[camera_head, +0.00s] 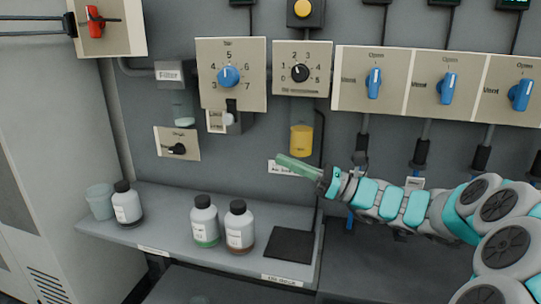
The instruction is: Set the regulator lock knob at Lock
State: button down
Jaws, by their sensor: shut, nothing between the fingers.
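A small black knob (177,149) sits on a beige plate (163,138) low on the left of the wall panel. Its pointer lies roughly sideways. The plate's lettering is too small to read, so I cannot confirm that this is the regulator lock knob. My gripper (285,160) is shut and empty, with its pale green fingers pointing left. It appears well to the right of this knob, below the yellow-filled cup, and touches no knob that I can see. Its fingers partly cover a white label (279,168).
Above are a blue dial (228,76), a black dial (300,73) and blue valve handles (447,88). A white-tipped fitting (229,118) hangs under the blue dial. Bottles (205,222) and a cup (100,201) stand on the shelf (165,235). Wall space left of my gripper looks clear.

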jog(key=shift+s+d+f, duration=0.15)
jog(key=shift+d, duration=0.25)
jog(key=shift+a, duration=0.1)
jog(key=s+a+f+n+g+h, duration=0.1)
jog(key=s+a+f+n+g, duration=0.15)
jog(key=s+a, duration=0.25)
jog(key=s+a+f+n+g+h, duration=0.1)
jog(key=s+a+n+g, duration=0.3)
jog(key=s+a, duration=0.1)
jog(key=s+a+f+n+g+h, duration=0.4)
jog(key=s+f+n+h, duration=0.3)
jog(key=s, duration=0.6)
jog(key=s+d+f+n+h, duration=0.3)
jog(key=s+d+f+h, duration=0.2)
jog(key=s+f, duration=0.35)
jog(key=s+d+f+n+h, duration=0.1)
jog(key=s+d+n+h, duration=0.1)
jog(key=d, duration=0.4)
jog(key=s+d+f+n+t+h, duration=0.1)
jog(key=s+d+f+n+h, duration=0.1)
jog(key=d, duration=0.5)
jog(key=shift+s+d+f+n+h, duration=0.3)
jog(key=shift+s+n+h, duration=0.45)
jog(key=shift+s+h, duration=0.5)
jog(key=shift+a, duration=0.1)
